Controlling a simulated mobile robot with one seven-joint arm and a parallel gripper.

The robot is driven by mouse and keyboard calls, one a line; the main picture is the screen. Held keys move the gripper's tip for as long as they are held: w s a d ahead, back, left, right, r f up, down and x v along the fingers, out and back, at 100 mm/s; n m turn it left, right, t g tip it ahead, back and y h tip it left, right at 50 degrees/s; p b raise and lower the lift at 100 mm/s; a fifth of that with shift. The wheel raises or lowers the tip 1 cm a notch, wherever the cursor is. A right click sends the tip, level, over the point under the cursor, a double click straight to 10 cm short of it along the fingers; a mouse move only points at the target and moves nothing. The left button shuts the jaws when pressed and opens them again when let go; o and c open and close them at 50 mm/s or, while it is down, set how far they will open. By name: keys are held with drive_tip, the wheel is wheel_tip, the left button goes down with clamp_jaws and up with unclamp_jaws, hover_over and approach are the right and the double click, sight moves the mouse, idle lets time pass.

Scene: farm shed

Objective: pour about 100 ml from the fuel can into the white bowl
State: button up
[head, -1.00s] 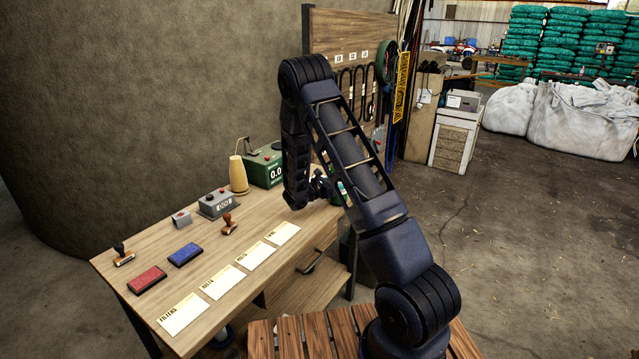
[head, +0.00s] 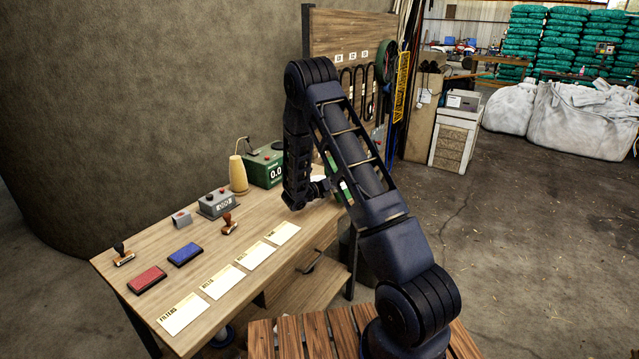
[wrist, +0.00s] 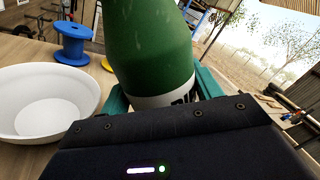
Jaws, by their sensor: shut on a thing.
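The fuel can (wrist: 150,45) is a green, rounded vessel with a white lettered band. My gripper (wrist: 162,90) is shut on it, with a teal finger on each side. The can's top is cut off by the frame, so its mouth is hidden. It leans a little to the left in the wrist view. The white bowl (wrist: 48,95) stands on the bench to the left of the can, apart from it; the part of its inside that shows looks empty. In the head view my arm hides the bowl and most of the can; green and white slivers show behind the arm.
A blue spool (wrist: 73,44) and a yellow piece (wrist: 106,64) lie behind the bowl. On the bench (head: 140,262) are a green scale box (head: 264,167), a twine cone (head: 238,175), stamps, a red pad (head: 147,280), a blue pad (head: 185,255) and several paper cards.

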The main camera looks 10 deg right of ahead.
drive_tip(key=n, duration=0.1)
drive_tip(key=s+f+n, duration=0.1)
drive_tip(key=n, duration=0.1)
drive_tip(key=f+n, duration=0.1)
drive_tip(key=n, duration=0.1)
drive_tip(key=shift+s+d+t, duration=0.2)
drive_tip(key=shift+d+t, duration=0.2)
drive_tip(key=shift+r+n, duration=0.35)
drive_tip(key=shift+n, duration=0.75)
drive_tip(key=shift+w+a+r+n, duration=0.3)
drive_tip(key=shift+w+r+n, duration=0.25)
drive_tip(key=shift+n, duration=0.25)
drive_tip(key=shift+r, duration=0.15)
drive_tip(key=shift+w+n, duration=0.1)
drive_tip(key=shift+n, duration=0.6)
drive_tip(key=shift+s+d+t, duration=0.1)
drive_tip(key=shift+s+t, duration=0.2)
drive_tip(key=shift+s, duration=0.1)
drive_tip(key=shift+r+n, duration=0.15)
drive_tip(key=shift+n, duration=0.45)
